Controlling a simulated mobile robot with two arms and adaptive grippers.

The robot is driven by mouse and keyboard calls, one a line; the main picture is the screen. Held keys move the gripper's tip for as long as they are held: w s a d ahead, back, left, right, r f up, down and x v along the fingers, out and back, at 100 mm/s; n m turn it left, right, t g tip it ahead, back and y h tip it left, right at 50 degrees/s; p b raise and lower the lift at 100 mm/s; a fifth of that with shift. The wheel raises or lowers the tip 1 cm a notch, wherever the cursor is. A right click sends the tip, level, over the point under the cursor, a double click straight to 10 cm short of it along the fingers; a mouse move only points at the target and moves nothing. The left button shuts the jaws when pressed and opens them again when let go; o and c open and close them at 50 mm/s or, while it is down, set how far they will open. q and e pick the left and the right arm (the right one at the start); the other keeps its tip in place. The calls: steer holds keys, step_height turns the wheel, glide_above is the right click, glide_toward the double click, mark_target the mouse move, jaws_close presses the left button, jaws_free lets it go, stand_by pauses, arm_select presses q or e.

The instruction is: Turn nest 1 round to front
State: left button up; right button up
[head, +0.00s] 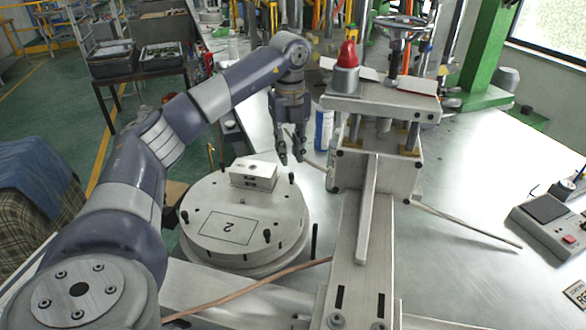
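The round turntable (280,228) stands at the left of the press, with several black pegs around its top. The nest area marked "2" (228,227) is on its near side. A pale metal block (253,175) lies toward its far side. No "1" marking can be read from here. My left gripper (291,162) hangs fingers-down beyond the turntable's far right edge, past the block. Its fingers are a little apart with nothing visible between them; I cannot tell whether it touches a peg. My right gripper is not in view.
The press (375,135) with a red-capped part stands close at the right of the turntable. A control box (553,225) sits at far right. The bench right of the press is mostly clear.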

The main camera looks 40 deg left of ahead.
mark_target(291, 174)
arm_select(q)
steer(key=f, duration=0.4)
steer(key=w+f+p, duration=0.1)
steer(key=f, duration=0.1)
steer(key=shift+a+f, duration=0.25)
steer(key=shift+f, duration=0.1)
steer(key=shift+s+d+f, duration=0.1)
steer(key=shift+s+f, duration=0.1)
steer(key=shift+f, duration=0.4)
steer(key=shift+w, duration=0.1)
jaws_close()
